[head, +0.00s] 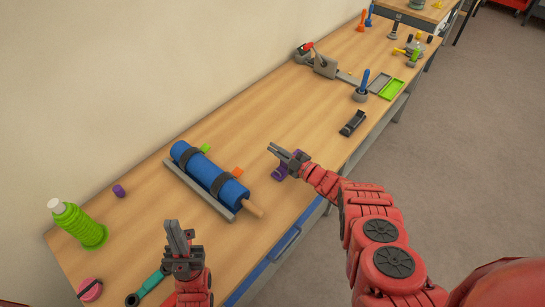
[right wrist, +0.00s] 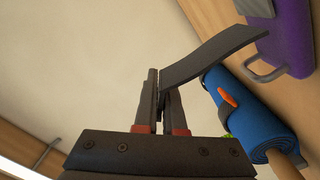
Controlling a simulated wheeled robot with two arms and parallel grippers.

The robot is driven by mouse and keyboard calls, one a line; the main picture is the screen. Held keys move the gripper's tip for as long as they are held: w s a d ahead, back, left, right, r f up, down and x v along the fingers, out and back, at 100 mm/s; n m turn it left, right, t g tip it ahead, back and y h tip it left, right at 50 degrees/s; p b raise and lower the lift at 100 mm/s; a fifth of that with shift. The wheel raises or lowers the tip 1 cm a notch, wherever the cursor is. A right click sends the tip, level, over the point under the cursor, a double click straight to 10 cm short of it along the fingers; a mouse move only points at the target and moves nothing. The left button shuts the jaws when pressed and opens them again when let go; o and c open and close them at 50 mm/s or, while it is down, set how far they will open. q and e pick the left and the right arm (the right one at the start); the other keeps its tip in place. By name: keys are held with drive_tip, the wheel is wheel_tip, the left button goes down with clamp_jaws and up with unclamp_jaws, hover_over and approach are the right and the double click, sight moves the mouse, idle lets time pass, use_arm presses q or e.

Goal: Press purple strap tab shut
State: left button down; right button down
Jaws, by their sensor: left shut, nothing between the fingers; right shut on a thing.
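My right gripper (head: 273,152) is over the table near its front edge. In the right wrist view its fingers (right wrist: 158,90) are shut on a dark grey strap (right wrist: 215,55), which sticks out curving toward a purple piece (right wrist: 290,35) with a metal loop. The purple piece (head: 279,173) is also in the head view, on the table just below the right gripper and partly covered by it. I cannot make out a separate purple tab. My left gripper (head: 174,230) is shut and empty, pointing up near the table's front edge.
A blue roll (head: 206,172) with dark straps, orange and green tabs lies in a grey cradle (head: 200,193), left of the right gripper. A small purple cylinder (head: 119,190), green bottle (head: 78,224) and black tool (head: 353,123) stand or lie around. Table between is mostly clear.

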drive_tip(key=shift+w+d+m+b, duration=0.5)
drive_tip(key=shift+w+d+b, duration=0.05)
drive_tip(key=shift+w+d, duration=0.1)
drive_tip(key=c, duration=1)
unclamp_jaws()
drive_tip(key=shift+d, duration=0.1)
drive_tip(key=v, duration=1.7)
drive_tip(key=shift+s+d+r, duration=0.1)
drive_tip(key=shift+s, duration=0.05)
